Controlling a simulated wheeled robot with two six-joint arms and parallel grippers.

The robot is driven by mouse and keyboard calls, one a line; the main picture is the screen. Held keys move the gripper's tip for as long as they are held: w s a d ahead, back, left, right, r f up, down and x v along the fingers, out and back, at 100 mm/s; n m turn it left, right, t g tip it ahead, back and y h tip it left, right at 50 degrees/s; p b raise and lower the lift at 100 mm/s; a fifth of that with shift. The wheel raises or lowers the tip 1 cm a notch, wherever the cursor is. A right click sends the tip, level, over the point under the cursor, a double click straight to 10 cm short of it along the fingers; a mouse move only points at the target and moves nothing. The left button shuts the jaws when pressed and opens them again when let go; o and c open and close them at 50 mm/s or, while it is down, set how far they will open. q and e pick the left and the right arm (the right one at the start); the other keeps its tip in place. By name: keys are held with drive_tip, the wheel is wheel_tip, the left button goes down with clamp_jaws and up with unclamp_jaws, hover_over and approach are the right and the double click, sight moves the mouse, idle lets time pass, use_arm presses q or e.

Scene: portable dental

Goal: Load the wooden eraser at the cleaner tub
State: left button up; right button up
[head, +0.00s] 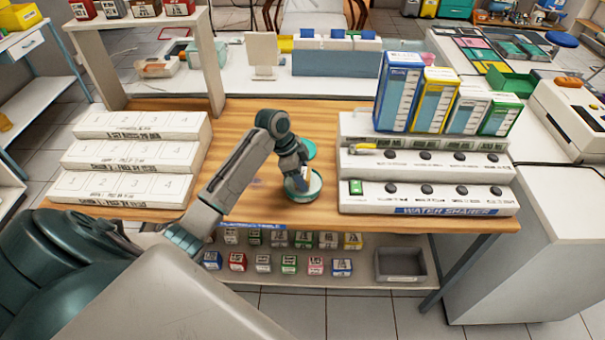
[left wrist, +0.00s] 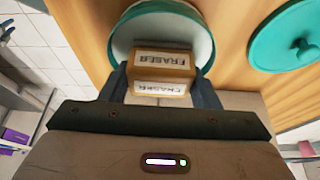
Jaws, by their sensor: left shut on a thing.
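The wooden eraser (left wrist: 163,62) is a tan block with white ERASER labels, seen close up in the left wrist view. My left gripper (head: 303,183) is shut on it; in the left wrist view its dark fingers (left wrist: 160,88) stand on both sides of the block. The cleaner tub (head: 303,196) is round and open, with a teal rim and a pale inside. It stands on the wooden table below the gripper and also shows behind the eraser in the left wrist view (left wrist: 125,32). The eraser is over the tub's opening; its depth inside is unclear. My right gripper is out of view.
A teal lid (left wrist: 285,38) lies beside the tub. A white stepped rack (head: 135,155) numbered 1 to 4 stands left, and a stepped stand (head: 430,200) with black knobs and upright boxes (head: 400,88) stands right. A lower shelf (head: 300,276) holds several small boxes and a grey bin.

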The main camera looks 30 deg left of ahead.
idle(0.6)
use_arm(q)
drive_tip(key=shift+p, duration=0.3)
idle(0.7)
drive_tip(key=shift+r+p, duration=0.75)
drive_tip(key=shift+p, duration=0.1)
wheel_tip(320, 180, up, 6)
drive_tip(key=p, duration=0.5)
drive_tip(key=shift+f, duration=0.2)
drive_tip(key=shift+f, duration=0.1)
